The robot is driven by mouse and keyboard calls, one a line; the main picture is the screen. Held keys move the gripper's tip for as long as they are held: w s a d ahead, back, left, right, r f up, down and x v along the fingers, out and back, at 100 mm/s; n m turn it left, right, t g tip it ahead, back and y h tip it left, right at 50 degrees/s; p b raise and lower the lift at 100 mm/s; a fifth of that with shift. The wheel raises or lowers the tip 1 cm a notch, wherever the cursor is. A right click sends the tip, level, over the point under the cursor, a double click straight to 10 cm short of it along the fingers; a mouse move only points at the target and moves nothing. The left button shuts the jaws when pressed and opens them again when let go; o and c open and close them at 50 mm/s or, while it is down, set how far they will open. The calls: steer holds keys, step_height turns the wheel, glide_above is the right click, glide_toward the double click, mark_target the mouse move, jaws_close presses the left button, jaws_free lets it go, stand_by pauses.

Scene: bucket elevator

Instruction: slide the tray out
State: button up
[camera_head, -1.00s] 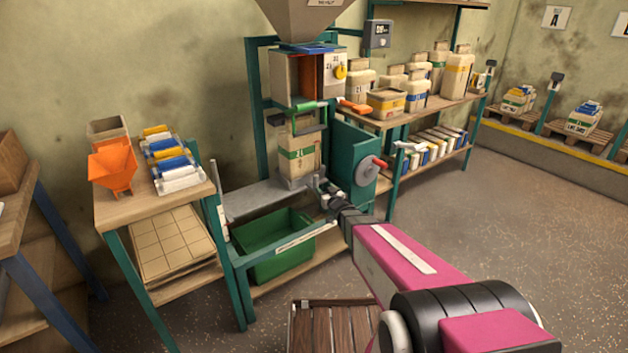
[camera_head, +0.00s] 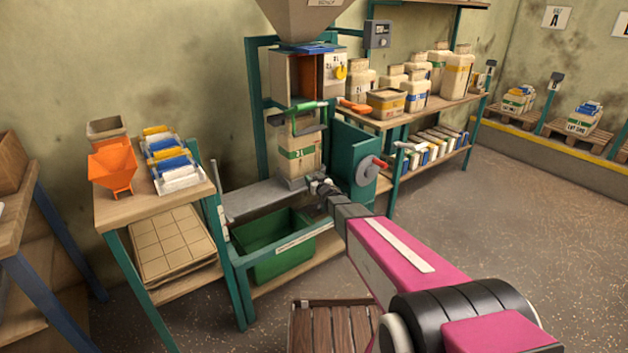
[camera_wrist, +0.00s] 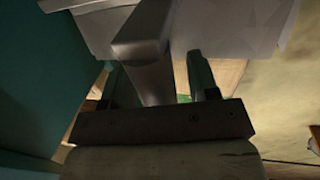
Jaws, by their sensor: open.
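The grey metal tray (camera_head: 262,200) lies flat on the green frame, reaching left from below the filled bag (camera_head: 298,157). The bag stands upright on a grey base at the tray's right end. My gripper (camera_head: 318,185) is just right of that base, at low height. In the wrist view my gripper (camera_wrist: 162,85) is open, with a dark finger on each side of a grey metal bar (camera_wrist: 145,45). The bar appears to lie between the fingers; contact is not clear. Which part the bar belongs to is partly hidden.
A green bin (camera_head: 275,260) sits below the tray. A green panel with a round plate and red handle (camera_head: 378,163) stands right of my gripper. A wooden slatted platform (camera_head: 333,325) is on the floor in front. Open floor lies to the right.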

jaws_close()
steer(key=s+a, duration=0.8)
steer(key=a, duration=0.4)
steer(key=s+a, duration=0.9)
steer(key=a, duration=0.4)
steer(key=shift+a, duration=0.2)
jaws_free()
steer(key=v, duration=1.1)
